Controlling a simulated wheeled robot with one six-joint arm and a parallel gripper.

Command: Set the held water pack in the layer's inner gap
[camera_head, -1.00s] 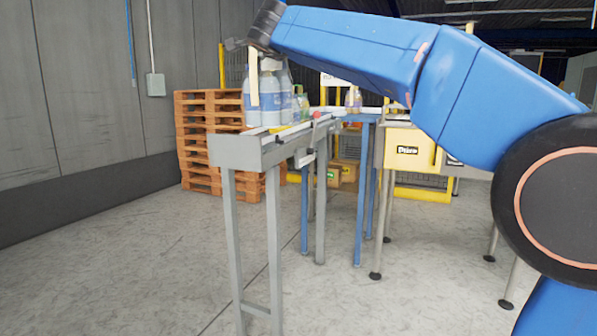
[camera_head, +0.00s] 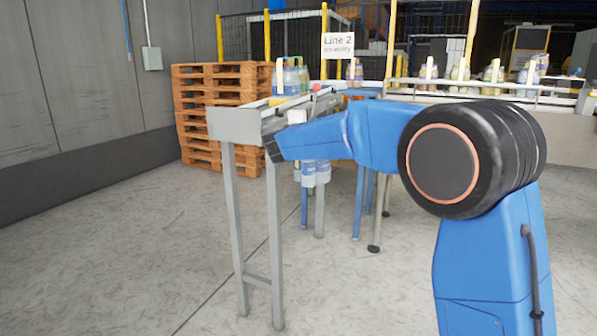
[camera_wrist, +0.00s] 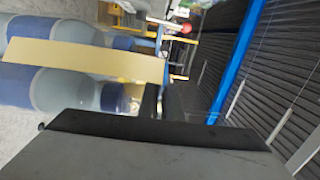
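The held water pack (camera_head: 316,173), bottles with blue labels, hangs below my arm beside the conveyor in the head view. In the wrist view the pack (camera_wrist: 75,90) lies across the left side, with a pale yellow strip (camera_wrist: 85,60) along the bottles. My gripper (camera_wrist: 160,100) has its dark fingers close together at the strip's end and appears shut on the pack; the exact contact is hidden. In the head view my arm covers the gripper. The layer and its inner gap cannot be made out.
A grey conveyor (camera_head: 235,126) on legs stands at the left, with more bottles (camera_head: 291,79) on it. Stacked wooden pallets (camera_head: 205,120) stand behind it. Bottle packs line another conveyor (camera_head: 480,93) at the back right. Floor at the front left is clear.

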